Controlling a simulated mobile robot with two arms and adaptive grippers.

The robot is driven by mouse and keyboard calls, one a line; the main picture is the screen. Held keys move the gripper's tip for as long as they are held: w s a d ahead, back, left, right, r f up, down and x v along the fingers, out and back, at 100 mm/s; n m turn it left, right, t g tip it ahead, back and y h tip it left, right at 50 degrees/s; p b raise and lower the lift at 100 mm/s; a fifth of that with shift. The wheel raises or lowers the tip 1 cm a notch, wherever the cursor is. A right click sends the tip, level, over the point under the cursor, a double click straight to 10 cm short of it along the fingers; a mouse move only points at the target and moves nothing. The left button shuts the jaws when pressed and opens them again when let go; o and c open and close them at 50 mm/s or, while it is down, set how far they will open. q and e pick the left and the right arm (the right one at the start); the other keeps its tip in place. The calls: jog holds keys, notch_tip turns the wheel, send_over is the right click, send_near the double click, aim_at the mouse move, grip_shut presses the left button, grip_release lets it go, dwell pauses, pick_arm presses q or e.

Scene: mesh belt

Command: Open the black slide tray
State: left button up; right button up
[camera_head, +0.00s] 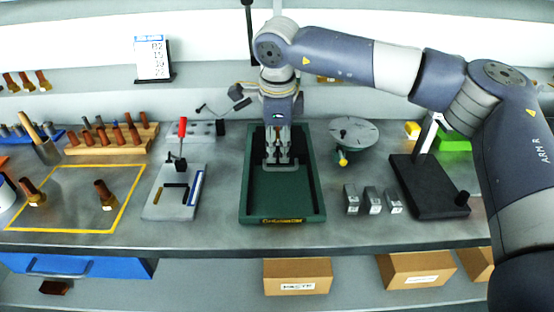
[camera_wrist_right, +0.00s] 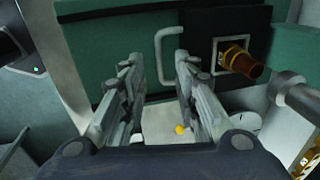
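A dark green fixture (camera_head: 247,205) with raised rims stands at the middle of the bench. The black slide tray (camera_head: 257,140) appears as a dark area at its back, partly hidden by my right gripper. A pale U-shaped handle (camera_wrist_right: 160,55) shows in the right wrist view, in front of the green and black surfaces. My right gripper (camera_head: 279,157) points down over the fixture at the handle. In the right wrist view the fingers (camera_wrist_right: 158,70) are apart, with the handle between and beyond their tips; contact cannot be told. My left gripper is not in view.
A brown-and-brass part (camera_wrist_right: 242,62) sits in a pale square beside the handle. A round grey plate (camera_head: 354,130) and several metal blocks (camera_head: 373,200) stand right of the fixture. A clamp with a red handle (camera_head: 182,128) stands left. The fixture's front floor is clear.

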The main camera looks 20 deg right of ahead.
aim_at(277, 168)
jog(key=f, duration=0.3)
jog(key=w+f, duration=0.1)
jog(key=f, duration=0.1)
jog(key=shift+d+f+p, duration=0.15)
jog(key=shift+f+p, duration=0.15)
jog(key=shift+f, duration=0.05)
grip_shut()
